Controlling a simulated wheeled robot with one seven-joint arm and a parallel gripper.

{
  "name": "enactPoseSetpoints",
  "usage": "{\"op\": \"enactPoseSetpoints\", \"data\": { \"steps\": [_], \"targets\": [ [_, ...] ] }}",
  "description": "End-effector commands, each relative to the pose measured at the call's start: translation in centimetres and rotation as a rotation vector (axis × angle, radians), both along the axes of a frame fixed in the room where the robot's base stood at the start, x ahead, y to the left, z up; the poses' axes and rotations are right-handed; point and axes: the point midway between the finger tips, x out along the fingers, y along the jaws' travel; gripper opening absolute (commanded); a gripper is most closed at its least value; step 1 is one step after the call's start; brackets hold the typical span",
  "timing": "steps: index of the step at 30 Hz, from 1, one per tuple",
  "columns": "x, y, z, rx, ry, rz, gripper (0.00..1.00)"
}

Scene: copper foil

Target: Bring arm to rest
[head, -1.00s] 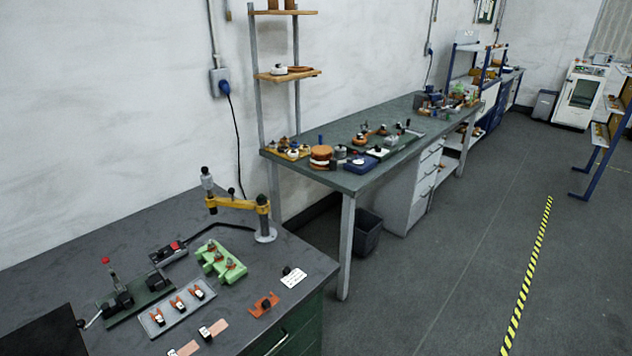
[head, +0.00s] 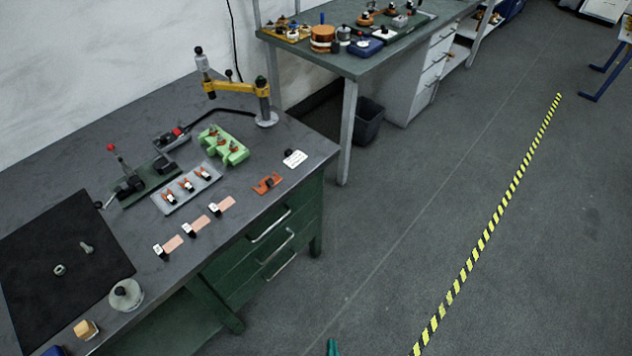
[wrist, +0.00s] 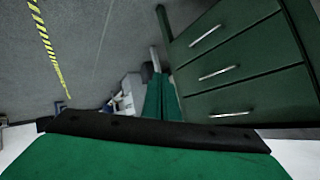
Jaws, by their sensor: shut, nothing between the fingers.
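My gripper shows in the wrist view (wrist: 161,80) as two green fingers close side by side, shut with nothing between them. In the head view only a small green tip of it (head: 332,346) shows at the bottom edge, over open floor in front of the workbench. The rest of my arm is out of the head view. In the wrist view the bench's green drawers (wrist: 225,65) are to the right of the fingers; I cannot tell the exact distance.
The grey workbench (head: 62,163) carries copper strips, a grey tray (head: 164,203), a green block (head: 236,150), a yellow-armed stand (head: 236,87) and a black mat (head: 40,285). A second bench stands behind. Floor is clear toward the yellow-black stripe (head: 486,237).

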Motion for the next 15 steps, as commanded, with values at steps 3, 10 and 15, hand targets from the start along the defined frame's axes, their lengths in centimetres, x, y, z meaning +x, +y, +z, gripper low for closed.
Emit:
{"op": "enactPoseSetpoints", "data": {
  "steps": [3,10,15],
  "targets": [
    [-2.7,0.7,4.6,-0.111,-0.067,0.034,0.00],
    [-5.9,2.6,14.7,-0.291,-0.228,0.115,0.00],
    [-7.1,4.0,20.2,-0.367,-0.318,0.162,0.00]
  ]
}}
